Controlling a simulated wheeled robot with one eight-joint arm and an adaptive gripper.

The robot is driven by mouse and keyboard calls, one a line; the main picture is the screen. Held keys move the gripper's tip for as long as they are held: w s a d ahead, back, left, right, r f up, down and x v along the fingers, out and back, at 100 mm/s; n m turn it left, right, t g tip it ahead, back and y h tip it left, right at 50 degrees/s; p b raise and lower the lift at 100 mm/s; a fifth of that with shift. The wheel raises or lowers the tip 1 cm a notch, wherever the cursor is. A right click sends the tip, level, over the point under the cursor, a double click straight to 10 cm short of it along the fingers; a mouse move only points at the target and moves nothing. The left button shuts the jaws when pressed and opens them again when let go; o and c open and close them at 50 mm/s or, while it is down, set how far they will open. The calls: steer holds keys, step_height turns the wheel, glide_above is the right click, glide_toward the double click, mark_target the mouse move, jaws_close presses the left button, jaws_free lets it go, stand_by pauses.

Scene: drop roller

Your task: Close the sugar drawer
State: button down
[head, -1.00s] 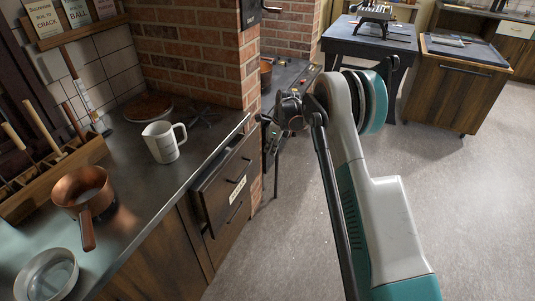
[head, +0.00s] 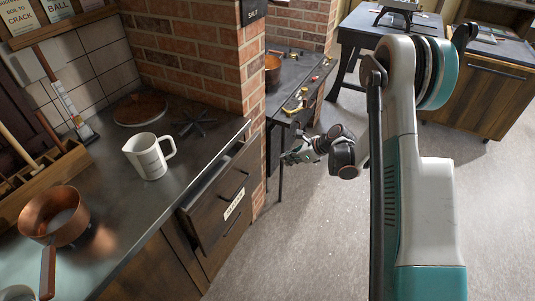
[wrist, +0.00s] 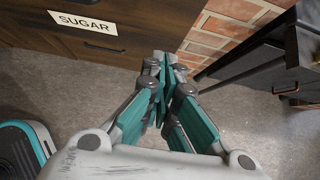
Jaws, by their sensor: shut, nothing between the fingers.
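The sugar drawer (head: 222,207) is the upper wooden drawer under the counter's right end in the head view. It stands partly pulled out, with a gap showing behind its front edge. A dark handle and a pale label are on its front. In the wrist view the SUGAR label (wrist: 88,22) is readable on the dark wooden front at upper left. My gripper (head: 285,158) is to the right of the drawer in the head view, apart from it. In the wrist view my gripper (wrist: 160,70) has its fingers together with nothing between them.
A brick pillar (head: 258,110) stands just beyond the drawer. A dark side table (head: 292,90) with small items is past it. A white jug (head: 149,157) and a copper pot (head: 60,213) are on the counter (head: 110,215). Grey floor lies open to the right.

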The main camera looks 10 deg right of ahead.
steer(key=shift+w+a+r+b+x, duration=0.3)
steer(key=shift+b+x, duration=0.55)
steer(key=shift+x, duration=1.25)
steer(key=shift+w+a+r+b+x, duration=0.1)
steer(key=shift+a+r+b+x, duration=0.2)
steer(key=shift+b+x, duration=1.25)
steer(key=shift+w+a+r+b+x, duration=0.15)
steer(key=shift+a+r+b+x, duration=0.2)
steer(key=shift+x, duration=2.35)
steer(key=shift+d, duration=0.1)
steer(key=w+a, duration=0.4)
steer(key=a, duration=0.1)
steer(key=shift+w+a+r, duration=0.15)
steer(key=shift+w+a, duration=0.15)
steer(key=shift+a, duration=0.1)
